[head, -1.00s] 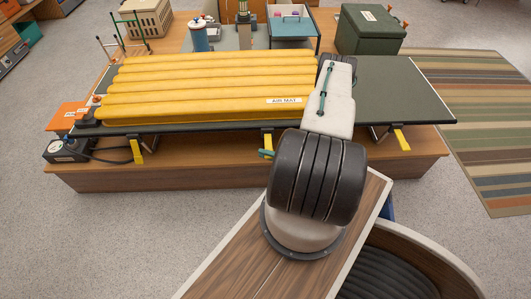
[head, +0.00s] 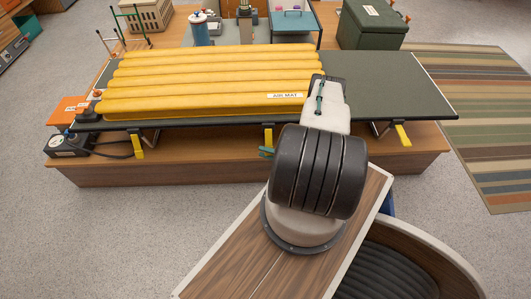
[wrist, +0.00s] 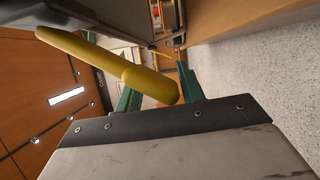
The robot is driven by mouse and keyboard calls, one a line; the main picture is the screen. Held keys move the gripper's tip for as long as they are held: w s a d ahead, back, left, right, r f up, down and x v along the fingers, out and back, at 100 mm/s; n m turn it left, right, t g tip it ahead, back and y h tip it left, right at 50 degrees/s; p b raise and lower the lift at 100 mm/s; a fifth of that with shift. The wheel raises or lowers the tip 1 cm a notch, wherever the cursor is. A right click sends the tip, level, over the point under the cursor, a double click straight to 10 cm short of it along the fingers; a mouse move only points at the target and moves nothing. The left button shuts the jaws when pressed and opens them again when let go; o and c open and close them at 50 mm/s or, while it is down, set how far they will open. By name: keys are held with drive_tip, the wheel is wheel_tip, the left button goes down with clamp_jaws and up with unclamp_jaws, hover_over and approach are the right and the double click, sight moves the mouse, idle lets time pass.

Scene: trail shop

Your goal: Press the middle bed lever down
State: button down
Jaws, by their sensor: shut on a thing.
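The green camp bed (head: 405,85) stands on a low wooden platform. Yellow levers hang along its near edge. The middle lever (head: 268,136) points down from under the mat, just behind my gripper (head: 267,153), whose teal fingers show low beside my dark wrist. In the wrist view the yellow lever (wrist: 92,58) runs from upper left to between the teal fingers of my gripper (wrist: 160,92), its thick end between them. My gripper is shut on this lever. The left lever (head: 138,147) and right lever (head: 402,135) also hang down.
A yellow air mat (head: 200,75) covers most of the bed. A black pump box with a gauge (head: 68,145) sits at the left end, its hose running under the bed. A green box (head: 372,25) stands behind. Grey floor (head: 130,235) lies clear in front.

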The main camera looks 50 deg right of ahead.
drive_tip(key=shift+w+d+f+n+t, duration=0.1)
drive_tip(key=shift+w+d+n+t, duration=0.1)
drive_tip(key=shift+w+d+n, duration=0.3)
drive_tip(key=shift+w+d+n+t, duration=0.2)
drive_tip(key=shift+d+n, duration=0.4)
drive_tip(key=shift+d, duration=0.15)
drive_tip(key=c, duration=1.4)
unclamp_jaws()
drive_tip(key=shift+s, duration=0.1)
drive_tip(key=v, duration=0.7)
drive_tip(key=shift+s+a+f+y, duration=0.25)
drive_tip(key=shift+s+f+y, duration=0.05)
drive_tip(key=shift+s, duration=0.1)
